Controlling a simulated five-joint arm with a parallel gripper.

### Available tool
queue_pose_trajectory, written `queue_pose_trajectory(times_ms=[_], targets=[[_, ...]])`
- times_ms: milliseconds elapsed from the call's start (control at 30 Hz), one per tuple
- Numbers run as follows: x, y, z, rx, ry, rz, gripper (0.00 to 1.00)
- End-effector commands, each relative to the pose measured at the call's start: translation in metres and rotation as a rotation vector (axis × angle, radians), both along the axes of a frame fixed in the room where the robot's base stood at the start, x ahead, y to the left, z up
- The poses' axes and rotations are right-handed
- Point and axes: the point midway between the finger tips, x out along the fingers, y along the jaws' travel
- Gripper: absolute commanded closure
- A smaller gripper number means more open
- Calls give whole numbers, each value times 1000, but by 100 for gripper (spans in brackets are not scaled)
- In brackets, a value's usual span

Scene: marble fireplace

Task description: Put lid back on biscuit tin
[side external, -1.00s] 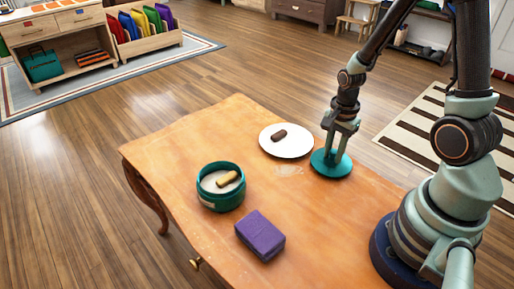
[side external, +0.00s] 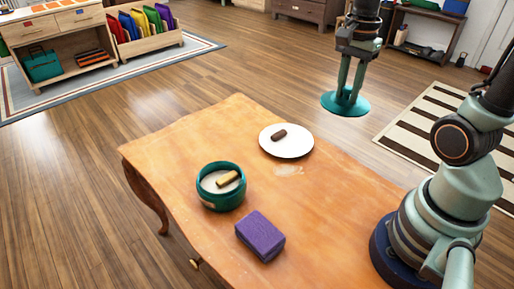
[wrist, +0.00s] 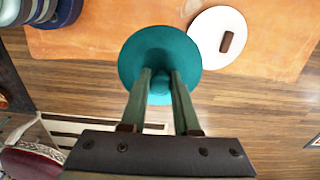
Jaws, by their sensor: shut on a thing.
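The biscuit tin (side external: 207,202) is a round teal tin standing open on the wooden table, with a tan biscuit (side external: 228,179) inside on a pale lining. The lid (side external: 335,108) is a round teal disc. My gripper (side external: 346,92) is shut on the lid's knob and holds the lid level in the air, up and to the right of the tin in the side view. In the wrist view the lid (wrist: 140,62) hangs between the fingers (wrist: 159,88), beside the plate. The tin does not show in the wrist view.
A white plate (side external: 298,150) with a dark brown biscuit (side external: 279,135) lies on the table (side external: 180,150); the plate also shows in the wrist view (wrist: 207,50). A purple block (side external: 260,236) lies near the tin, by the front edge. The table between tin and plate is clear.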

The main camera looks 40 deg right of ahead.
Motion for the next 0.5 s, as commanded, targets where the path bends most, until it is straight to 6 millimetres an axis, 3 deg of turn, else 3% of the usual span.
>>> queue_pose_trajectory(times_ms=[133,233,500], targets=[[18,16,3,1,3,127,100],[41,40,-1,2,4,309,100],[102,142,-22,1,5,912,100]])
